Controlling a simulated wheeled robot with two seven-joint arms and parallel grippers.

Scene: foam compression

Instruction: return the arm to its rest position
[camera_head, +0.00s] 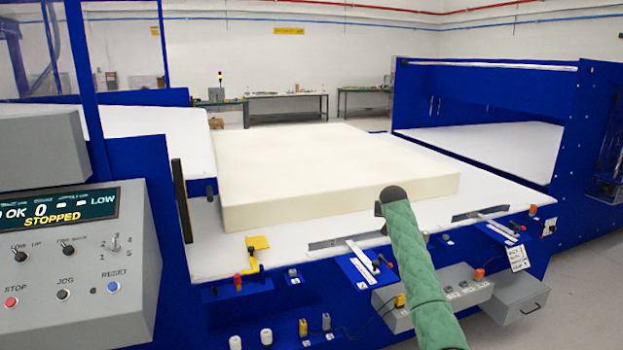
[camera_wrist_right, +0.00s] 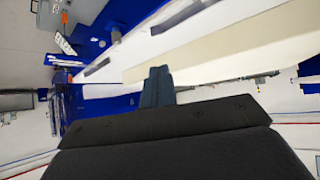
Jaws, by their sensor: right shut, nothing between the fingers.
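My right arm, in a green sleeve, reaches up from the bottom of the head view. Its dark wrist end stands in front of the near edge of the foam block (camera_head: 330,165). In the right wrist view my right gripper (camera_wrist_right: 158,72) is shut, with nothing between its fingers. There the foam block (camera_wrist_right: 215,58) lies beyond the fingertips as a pale band. I cannot tell the exact gap between them. The block is cream, thick and flat, and rests on the white machine bed (camera_head: 490,205). My left gripper is not in view.
A grey control panel (camera_head: 70,260) at the left reads STOPPED. A blue machine frame (camera_head: 490,90) rises at the right. Switches, a yellow clamp (camera_head: 256,250) and a grey box (camera_head: 515,298) line the bed's front. Open floor lies at the lower right.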

